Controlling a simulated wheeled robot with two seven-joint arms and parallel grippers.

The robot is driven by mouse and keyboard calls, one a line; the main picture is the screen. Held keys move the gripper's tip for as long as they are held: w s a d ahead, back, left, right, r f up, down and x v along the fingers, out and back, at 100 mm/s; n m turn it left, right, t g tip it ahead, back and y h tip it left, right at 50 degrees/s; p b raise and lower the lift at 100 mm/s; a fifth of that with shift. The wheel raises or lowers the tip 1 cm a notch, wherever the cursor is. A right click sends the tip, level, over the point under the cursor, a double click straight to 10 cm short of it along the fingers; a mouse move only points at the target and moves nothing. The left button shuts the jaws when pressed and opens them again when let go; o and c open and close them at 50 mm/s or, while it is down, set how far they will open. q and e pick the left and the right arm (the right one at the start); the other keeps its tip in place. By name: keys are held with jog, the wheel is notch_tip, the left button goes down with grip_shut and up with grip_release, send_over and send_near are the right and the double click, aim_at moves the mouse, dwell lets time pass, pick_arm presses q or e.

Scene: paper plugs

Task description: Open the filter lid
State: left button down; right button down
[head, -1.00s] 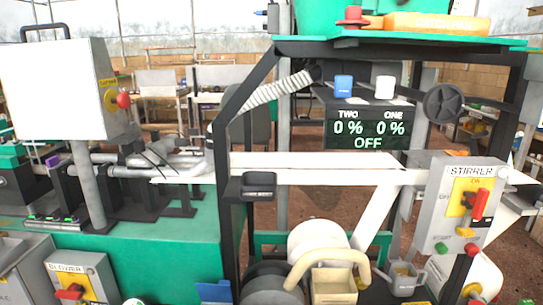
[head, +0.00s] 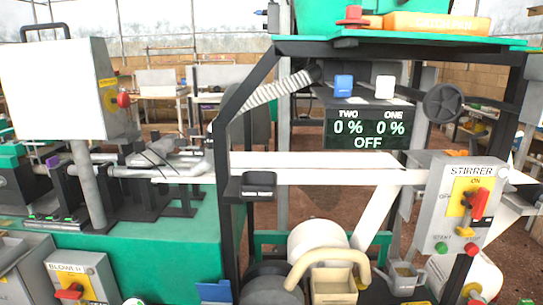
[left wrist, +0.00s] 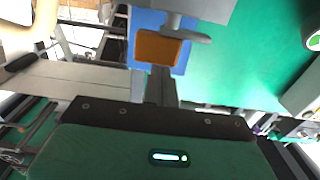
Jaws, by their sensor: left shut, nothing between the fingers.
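I cannot pick out the filter lid with certainty in either view. In the left wrist view, my left gripper (left wrist: 161,85) shows as a dark stalk of fingers in front of its dark, green-backed body, and it is shut and empty. An orange block (left wrist: 158,47) shows just beyond the fingers, against a blue panel (left wrist: 146,22), with a grey bar beside it. I cannot tell whether the fingers touch the block. In the head view, neither gripper can be made out. A blue piece (head: 214,291) shows low beside the frame's dark post.
A green bench (head: 170,245) carries grey pipes. The blower box (head: 83,277) stands at lower left, the stirrer box (head: 458,205) at right. A beige box with a curved handle (head: 333,285) and white roll (head: 318,238) are low centre. The display (head: 367,130) reads OFF.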

aim_at(214, 291)
pick_arm(q)
jog(key=shift+w+d+r+b, duration=0.1)
jog(key=shift+w+r+b, duration=0.3)
jog(key=shift+w, duration=1.2)
jog(key=shift+w+d+r+b, duration=0.1)
jog(key=shift+w+b, duration=0.55)
jog(key=shift+w, duration=0.95)
jog(key=shift+w+r+b, duration=0.25)
jog(key=shift+w+b, duration=0.25)
jog(key=shift+w, duration=1.1)
jog(key=shift+s+r+p, duration=0.2)
jog(key=shift+s+p, duration=1)
jog(key=shift+p, duration=0.05)
jog(key=shift+s+a+p, duration=0.1)
jog(key=shift+s+p, duration=0.4)
jog(key=shift+s, duration=0.25)
jog(key=shift+s+f, duration=0.1)
jog(key=shift+f, duration=0.1)
